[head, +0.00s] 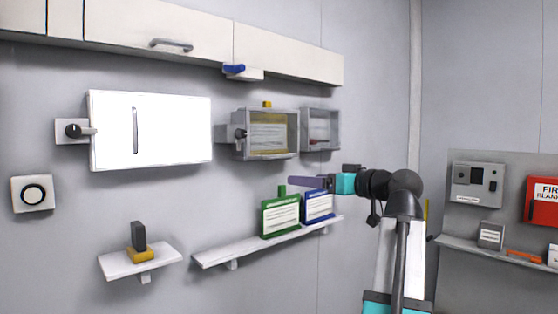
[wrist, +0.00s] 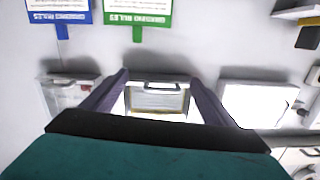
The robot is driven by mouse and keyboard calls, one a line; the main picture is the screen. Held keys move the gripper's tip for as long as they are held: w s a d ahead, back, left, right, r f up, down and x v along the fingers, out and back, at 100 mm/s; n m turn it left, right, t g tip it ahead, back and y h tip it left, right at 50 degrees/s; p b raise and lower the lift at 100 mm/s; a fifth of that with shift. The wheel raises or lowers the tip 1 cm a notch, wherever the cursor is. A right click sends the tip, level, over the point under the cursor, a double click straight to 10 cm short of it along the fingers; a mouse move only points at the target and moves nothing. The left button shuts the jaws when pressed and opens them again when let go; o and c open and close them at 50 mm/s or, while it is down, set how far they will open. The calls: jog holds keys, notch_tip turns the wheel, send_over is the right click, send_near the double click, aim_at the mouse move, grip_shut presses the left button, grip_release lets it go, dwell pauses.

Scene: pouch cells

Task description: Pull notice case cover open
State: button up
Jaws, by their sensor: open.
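The notice case appears to be the middle grey wall case (head: 297,131), with a clear front cover and a yellow-edged sheet behind it. In the wrist view, which is upside down, the case (wrist: 157,101) shows between my fingers, with a dark bar handle (wrist: 160,86) along one edge of its cover. The cover looks closed. My gripper (head: 284,184) is open and empty, below the case and in front of the shelf signs. Its purple fingers (wrist: 158,82) show either side of the case in the wrist view, apart from it.
A white panel (head: 170,130) with a vertical handle is left of the case; a smaller grey case (head: 321,128) is right. Below, a shelf (head: 225,255) bears green (head: 280,216) and blue (head: 319,206) signs. Cupboards (head: 285,52) overhang above.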

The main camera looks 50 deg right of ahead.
jog(key=n, duration=0.1)
send_near(284, 158)
jog(key=s, duration=0.3)
jog(key=shift+a+f+t, duration=0.2)
jog(key=shift+f+t, duration=0.1)
jog(key=shift+t, duration=0.1)
jog(key=shift+w, duration=0.15)
jog(key=shift+w+d+p, duration=0.15)
jog(key=shift+w+p, duration=0.35)
jog(key=shift+w, duration=1.75)
jog(key=shift+w+d+p, duration=0.15)
jog(key=shift+w+p, duration=0.3)
jog(key=shift+w, duration=1.8)
jog(key=shift+w+d+p, duration=0.15)
jog(key=shift+w+p, duration=0.35)
jog(key=shift+w, duration=1.75)
jog(key=c, duration=1.1)
jog(key=shift+s+a+f, duration=0.1)
jog(key=shift+a+f, duration=0.05)
jog(key=shift+a, duration=0.15)
jog(key=shift+c, duration=0.5)
jog(key=shift+d, duration=0.25)
